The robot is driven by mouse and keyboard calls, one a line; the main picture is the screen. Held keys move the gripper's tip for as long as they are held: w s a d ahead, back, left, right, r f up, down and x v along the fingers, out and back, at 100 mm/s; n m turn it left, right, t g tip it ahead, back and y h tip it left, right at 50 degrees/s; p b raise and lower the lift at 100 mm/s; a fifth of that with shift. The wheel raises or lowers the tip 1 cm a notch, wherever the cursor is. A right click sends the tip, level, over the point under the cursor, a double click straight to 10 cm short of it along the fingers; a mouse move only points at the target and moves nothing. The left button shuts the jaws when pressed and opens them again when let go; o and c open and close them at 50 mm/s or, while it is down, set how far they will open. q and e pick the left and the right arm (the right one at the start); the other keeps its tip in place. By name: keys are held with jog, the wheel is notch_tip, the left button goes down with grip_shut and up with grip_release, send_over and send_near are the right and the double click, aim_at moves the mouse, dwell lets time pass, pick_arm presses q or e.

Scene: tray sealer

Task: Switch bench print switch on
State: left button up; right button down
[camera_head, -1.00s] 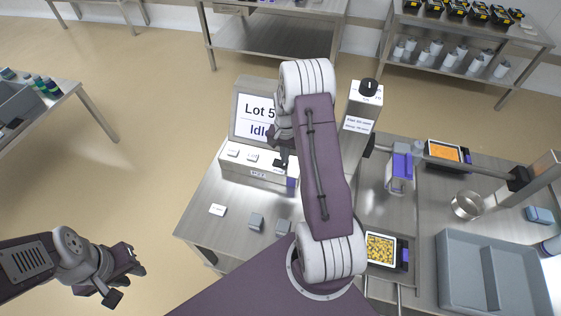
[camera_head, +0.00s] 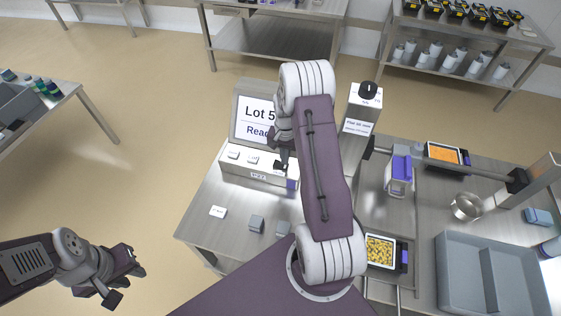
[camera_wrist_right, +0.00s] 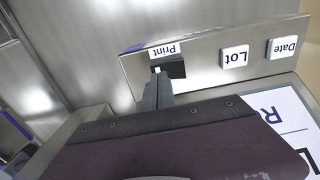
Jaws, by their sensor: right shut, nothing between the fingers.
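The bench control box (camera_head: 258,176) stands in front of a tilted screen (camera_head: 250,118) that reads "Lot 5" and "Reac", the rest hidden by my right arm. In the right wrist view the box face carries labels Print (camera_wrist_right: 163,50), Lot (camera_wrist_right: 235,57) and Date (camera_wrist_right: 283,47). The dark print switch (camera_wrist_right: 174,69) sits beside the Print label. My right gripper (camera_wrist_right: 157,82) is shut and empty, its tips at the switch; whether they touch is unclear. In the head view my right gripper (camera_head: 283,164) is at the box's right end. My left gripper (camera_head: 127,280) is open and empty over the floor.
To the right stand a post with a black knob (camera_head: 368,90), food trays (camera_head: 380,251) and a large grey bin (camera_head: 451,270).

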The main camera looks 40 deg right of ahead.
notch_tip(320, 180, up, 6)
jog(key=p, duration=0.4)
jog(key=shift+f, duration=0.2)
